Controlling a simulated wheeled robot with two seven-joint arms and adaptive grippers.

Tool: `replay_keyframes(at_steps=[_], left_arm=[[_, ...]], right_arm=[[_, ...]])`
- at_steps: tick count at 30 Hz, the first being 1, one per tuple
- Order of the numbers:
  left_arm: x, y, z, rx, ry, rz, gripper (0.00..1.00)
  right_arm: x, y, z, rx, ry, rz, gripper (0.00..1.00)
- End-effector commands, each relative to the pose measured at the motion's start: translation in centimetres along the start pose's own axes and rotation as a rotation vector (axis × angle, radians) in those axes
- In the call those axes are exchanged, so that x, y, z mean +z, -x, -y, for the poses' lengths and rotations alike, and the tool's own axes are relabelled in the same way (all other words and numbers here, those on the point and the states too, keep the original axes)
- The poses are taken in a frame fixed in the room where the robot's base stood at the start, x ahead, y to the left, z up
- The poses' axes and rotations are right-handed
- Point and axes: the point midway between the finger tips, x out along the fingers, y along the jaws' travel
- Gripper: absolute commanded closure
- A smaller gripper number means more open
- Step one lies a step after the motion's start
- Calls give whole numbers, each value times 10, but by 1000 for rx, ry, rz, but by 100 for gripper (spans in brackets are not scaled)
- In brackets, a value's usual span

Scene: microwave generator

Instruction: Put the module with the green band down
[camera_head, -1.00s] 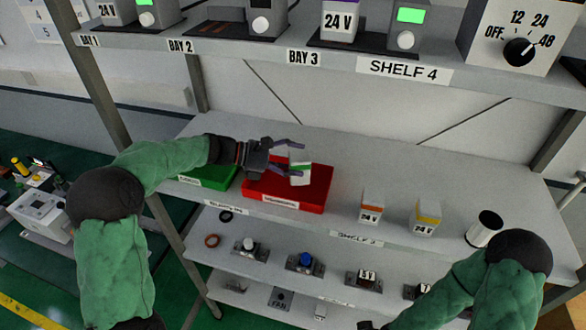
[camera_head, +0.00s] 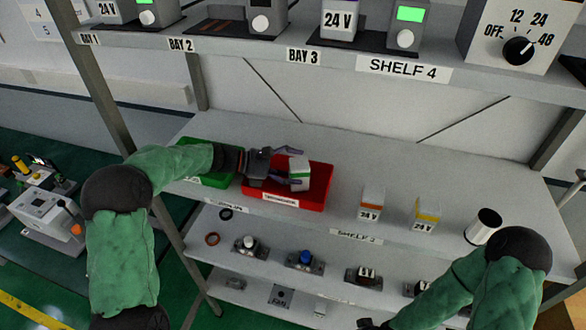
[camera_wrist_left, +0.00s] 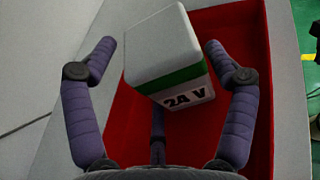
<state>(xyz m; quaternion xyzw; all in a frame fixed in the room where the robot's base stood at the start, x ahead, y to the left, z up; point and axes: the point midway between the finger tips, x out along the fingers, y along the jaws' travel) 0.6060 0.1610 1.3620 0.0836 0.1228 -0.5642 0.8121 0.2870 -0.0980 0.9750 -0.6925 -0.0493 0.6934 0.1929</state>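The module with the green band (camera_head: 299,173) is a white block marked 24 V, standing in the red tray (camera_head: 318,194) on the middle shelf. In the left wrist view the module (camera_wrist_left: 165,50) sits between the fingers, with the red tray (camera_wrist_left: 245,30) around it. My left gripper (camera_head: 292,167) is open around the module. A clear gap shows at the left finger; the right finger is close to the module, and I cannot tell if it touches. My right gripper (camera_head: 372,325) is only partly in view at the bottom edge, and its fingers are not clear.
A green tray (camera_head: 207,178) stands left of the red one. Modules with an orange band (camera_head: 371,204) and a yellow band (camera_head: 426,214) and a white cup (camera_head: 484,226) stand to the right. Shelf 4 (camera_head: 275,52) overhangs above. The shelf's back is clear.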

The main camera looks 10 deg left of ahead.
Motion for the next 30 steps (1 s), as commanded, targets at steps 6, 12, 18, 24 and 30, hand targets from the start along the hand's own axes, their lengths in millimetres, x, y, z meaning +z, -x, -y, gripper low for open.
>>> replay_keyframes(at_steps=[6, 12, 18, 24, 30], left_arm=[[2, 1, 0, 0, -1, 0, 15], [2, 22, -1, 3, -2, 0, 15], [1, 63, -1, 4, -1, 0, 15], [2, 98, -1, 4, -1, -1, 15], [2, 117, 0, 0, -1, 0, 15]], right_arm=[[0, 1, 0, 0, 0, 0, 100], [0, -3, -1, 0, 0, 0, 100], [0, -8, -3, 0, 0, 0, 100], [0, -12, -4, 0, 0, 0, 100], [0, -14, -5, 0, 0, 0, 100]])
